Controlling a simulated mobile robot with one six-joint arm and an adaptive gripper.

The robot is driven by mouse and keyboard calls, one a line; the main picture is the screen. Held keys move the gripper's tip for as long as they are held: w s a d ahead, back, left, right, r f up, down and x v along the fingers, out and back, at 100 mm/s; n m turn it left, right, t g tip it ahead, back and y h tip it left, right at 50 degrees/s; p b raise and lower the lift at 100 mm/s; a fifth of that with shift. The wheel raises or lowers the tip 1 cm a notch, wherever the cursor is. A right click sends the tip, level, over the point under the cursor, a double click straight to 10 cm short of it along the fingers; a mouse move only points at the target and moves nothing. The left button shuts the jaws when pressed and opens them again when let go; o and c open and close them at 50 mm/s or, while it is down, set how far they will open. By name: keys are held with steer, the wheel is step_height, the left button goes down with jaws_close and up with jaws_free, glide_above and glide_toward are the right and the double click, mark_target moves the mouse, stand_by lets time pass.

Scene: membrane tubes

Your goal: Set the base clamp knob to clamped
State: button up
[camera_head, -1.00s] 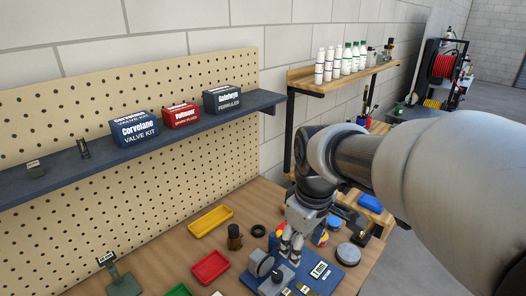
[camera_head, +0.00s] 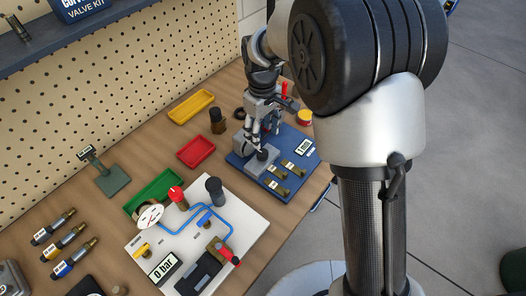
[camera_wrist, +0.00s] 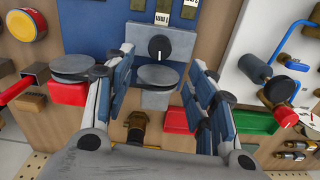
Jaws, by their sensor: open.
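The base clamp knob, apparently the round black knob (camera_wrist: 160,47) with a white pointer line, sits on a grey block on the blue base plate (camera_wrist: 103,25). In the wrist view its line runs up and down the picture. A round grey disc (camera_wrist: 158,77) on a grey mount lies just below the knob in that view. My gripper (camera_wrist: 160,66) is open, with one finger on each side of the disc and the knob just beyond. I see nothing held. In the head view my gripper (camera_head: 260,138) is low over the blue plate beside the black knob (camera_head: 262,154); contact is unclear.
Brass pieces with labels (camera_head: 282,178) and a small display (camera_head: 304,147) sit on the blue plate. A red tray (camera_head: 196,151), yellow tray (camera_head: 191,107) and green tray (camera_head: 153,191) lie leftward. A white panel (camera_head: 243,246) with blue piping and a gauge stands nearer.

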mark_target(263, 152)
step_height(263, 152, down, 9)
steer(key=shift+f+b, duration=0.15)
steer(key=shift+b, duration=1)
steer(key=shift+c, duration=0.2)
steer(key=c, duration=1)
steer(key=shift+m+p, duration=0.35)
steer(key=shift+m, duration=0.35)
steer(key=o, duration=1)
steer(key=shift+o, duration=0.2)
